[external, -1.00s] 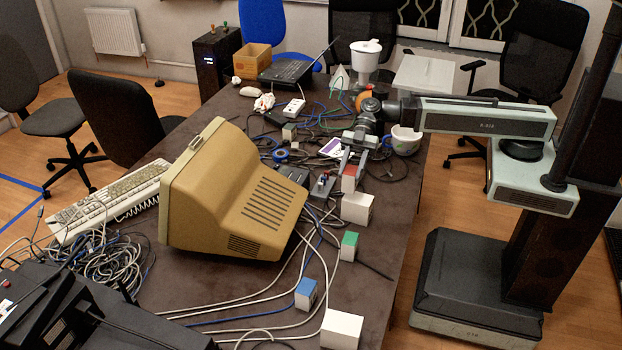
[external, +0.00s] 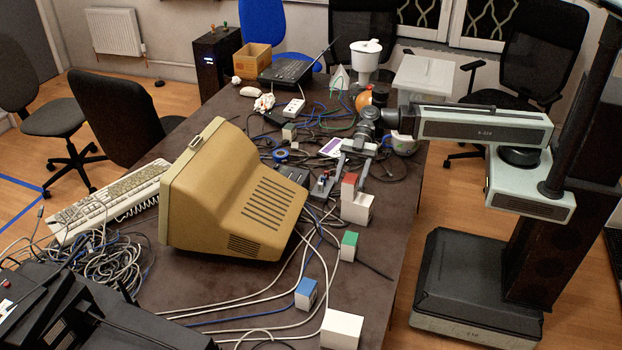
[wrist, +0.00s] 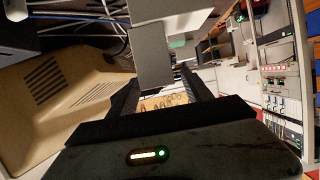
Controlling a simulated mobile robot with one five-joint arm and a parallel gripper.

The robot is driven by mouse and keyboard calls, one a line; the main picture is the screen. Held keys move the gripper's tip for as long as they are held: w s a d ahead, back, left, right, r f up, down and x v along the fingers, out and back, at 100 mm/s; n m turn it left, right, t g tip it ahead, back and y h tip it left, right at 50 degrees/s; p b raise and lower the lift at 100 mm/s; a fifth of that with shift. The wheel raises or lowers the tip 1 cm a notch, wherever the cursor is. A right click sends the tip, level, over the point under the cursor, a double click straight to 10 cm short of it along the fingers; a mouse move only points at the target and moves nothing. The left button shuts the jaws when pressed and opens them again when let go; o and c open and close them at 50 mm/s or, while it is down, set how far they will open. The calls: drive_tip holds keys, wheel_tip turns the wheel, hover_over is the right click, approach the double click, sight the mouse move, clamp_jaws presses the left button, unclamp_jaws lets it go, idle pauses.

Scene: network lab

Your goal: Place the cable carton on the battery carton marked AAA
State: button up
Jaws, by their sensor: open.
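A small red-faced carton (external: 349,186), apparently the cable carton, sits at the upper left of a white carton (external: 359,209) and seems to rest on it. No lettering is readable, so I cannot confirm which carton is marked AAA. My gripper (external: 351,171) is just above the red-faced carton with its jaws apart. In the wrist view, my gripper's two dark fingers (wrist: 160,82) stand apart, with a grey shaded box face (wrist: 150,55) beyond them. A patterned orange surface (wrist: 165,102) shows between them. Whether the fingers still touch the carton is unclear.
A green-and-white box (external: 349,246), a blue-and-white box (external: 306,293) and another white box (external: 341,331) stand toward the front. A beige monitor (external: 235,195) is to the left. Loose cables cover the table around it. The table's right edge is close.

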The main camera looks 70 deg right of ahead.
drive_tip(key=p+v, duration=0.4)
drive_tip(key=v, duration=0.8)
